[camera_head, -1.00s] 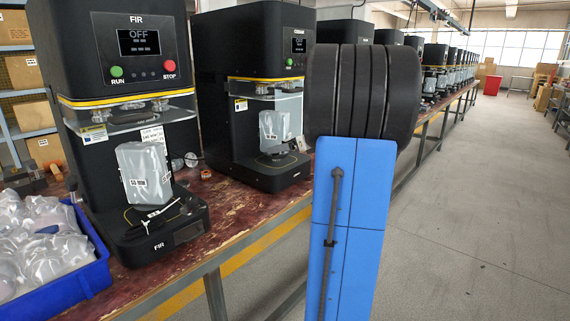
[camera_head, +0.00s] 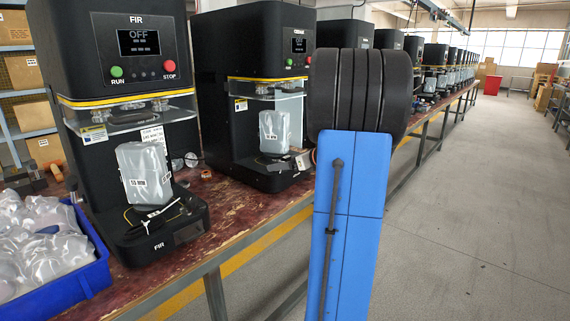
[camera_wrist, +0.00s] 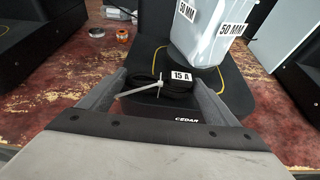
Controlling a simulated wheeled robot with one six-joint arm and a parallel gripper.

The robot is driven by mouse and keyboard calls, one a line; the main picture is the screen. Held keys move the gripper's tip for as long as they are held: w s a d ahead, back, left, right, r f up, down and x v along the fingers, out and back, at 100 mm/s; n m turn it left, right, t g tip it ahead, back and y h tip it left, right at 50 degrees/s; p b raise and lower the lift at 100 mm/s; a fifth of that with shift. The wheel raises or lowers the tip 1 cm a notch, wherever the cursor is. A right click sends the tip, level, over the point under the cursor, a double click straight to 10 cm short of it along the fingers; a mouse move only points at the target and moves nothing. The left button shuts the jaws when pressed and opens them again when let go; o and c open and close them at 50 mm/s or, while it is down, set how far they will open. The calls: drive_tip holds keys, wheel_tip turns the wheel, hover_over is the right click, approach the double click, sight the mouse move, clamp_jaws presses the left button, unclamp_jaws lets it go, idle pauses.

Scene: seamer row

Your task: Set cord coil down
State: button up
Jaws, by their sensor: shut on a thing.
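The cord coil (camera_wrist: 178,84) is a black bundle with a white tie and a "15 A" tag. In the wrist view it sits between the two fingers of my gripper (camera_wrist: 158,96), which is shut on it. The coil is over the front of the black base marked CEDAR (camera_wrist: 232,92). I cannot tell whether it touches the base. Another dark cord coil (camera_head: 158,214) with a white tie lies on the base of the FIR machine (camera_head: 125,60).
A clear container marked 50 MM (camera_wrist: 208,35) stands on the CEDAR base, just beyond the coil. An orange ring (camera_wrist: 122,35) lies on the worn red bench. A blue bin (camera_head: 75,284) of clear parts is at left. The aisle at right is clear.

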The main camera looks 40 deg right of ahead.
drive_tip(key=o, duration=1.2)
drive_tip(key=shift+f, duration=0.1)
drive_tip(key=v, duration=1.2)
drive_tip(key=s+a+f+n+g+y, duration=0.1)
drive_tip(key=a+f+n+g+y, duration=0.15)
drive_tip(key=a+n, duration=0.85)
drive_tip(key=a+f+n+g+y, duration=0.1)
drive_tip(key=a+f+n+g, duration=0.2)
drive_tip(key=a, duration=1.5)
drive_tip(key=s+a+f+n+g+h, duration=0.1)
drive_tip(key=s+a+f+n+h, duration=0.1)
drive_tip(key=s+a+n, duration=0.4)
drive_tip(key=s+a+f+n+g+h, duration=0.2)
drive_tip(key=s+a+f+n, duration=0.2)
drive_tip(key=s+a+n, duration=0.3)
drive_tip(key=shift+s+f+n, duration=0.35)
drive_tip(key=shift+s+n, duration=2.05)
drive_tip(key=shift+n, duration=1.7)
drive_tip(key=shift+h, duration=0.25)
